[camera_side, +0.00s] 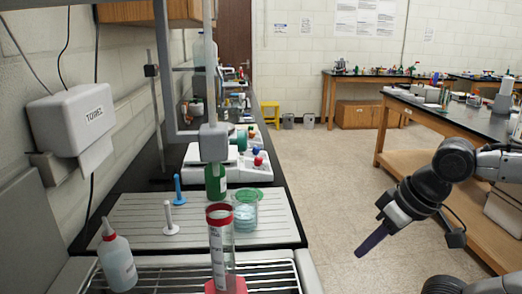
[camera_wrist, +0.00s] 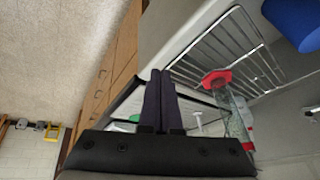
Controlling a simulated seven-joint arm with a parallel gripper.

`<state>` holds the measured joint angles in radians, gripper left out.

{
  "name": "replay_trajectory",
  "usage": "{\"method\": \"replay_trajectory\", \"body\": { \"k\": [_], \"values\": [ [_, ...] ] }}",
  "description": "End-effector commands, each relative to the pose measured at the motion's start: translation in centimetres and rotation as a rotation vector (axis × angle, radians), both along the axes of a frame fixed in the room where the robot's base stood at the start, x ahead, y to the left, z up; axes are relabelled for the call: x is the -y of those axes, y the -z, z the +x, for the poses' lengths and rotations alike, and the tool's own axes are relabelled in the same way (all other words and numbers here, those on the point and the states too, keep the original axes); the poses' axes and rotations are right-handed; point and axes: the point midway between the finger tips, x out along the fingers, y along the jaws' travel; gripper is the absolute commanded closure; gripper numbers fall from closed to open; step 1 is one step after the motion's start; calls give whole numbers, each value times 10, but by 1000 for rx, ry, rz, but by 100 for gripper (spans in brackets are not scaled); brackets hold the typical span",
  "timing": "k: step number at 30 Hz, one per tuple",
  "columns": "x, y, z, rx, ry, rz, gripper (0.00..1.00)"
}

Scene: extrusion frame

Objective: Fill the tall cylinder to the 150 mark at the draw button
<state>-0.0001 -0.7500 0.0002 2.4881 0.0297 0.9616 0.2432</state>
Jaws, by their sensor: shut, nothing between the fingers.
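The tall clear cylinder (camera_side: 222,250) stands upright on the wire rack, with a red collar near its top and a red foot. It also shows upside down in the wrist view (camera_wrist: 236,118). I cannot read its marks or tell its liquid level. A grey dispenser head (camera_side: 213,143) hangs on a post above the cylinder. I cannot pick out the draw button for certain. My gripper (camera_side: 362,249) is over the floor to the right of the bench, well apart from the cylinder, its dark fingers pointing down-left. In the wrist view the fingers (camera_wrist: 160,84) are together and empty.
The wire rack (camera_side: 280,276) is at the bench's near end. A white squeeze bottle (camera_side: 117,262), a green-lidded jar (camera_side: 246,212), a green bottle (camera_side: 215,184) and small pegs (camera_side: 170,218) stand around the cylinder. A blue object (camera_wrist: 296,22) shows in the wrist view. The aisle is clear.

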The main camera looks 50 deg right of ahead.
Motion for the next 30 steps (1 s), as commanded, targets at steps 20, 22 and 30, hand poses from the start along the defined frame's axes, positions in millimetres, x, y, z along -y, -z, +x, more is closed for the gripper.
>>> {"method": "replay_trajectory", "body": {
  "k": [20,22,30],
  "values": [
    [-62,-145,19,-336,1181,862,100],
    [-66,-167,25,-390,1299,946,100],
    [-60,-253,56,-567,1652,1230,100]
  ]
}}
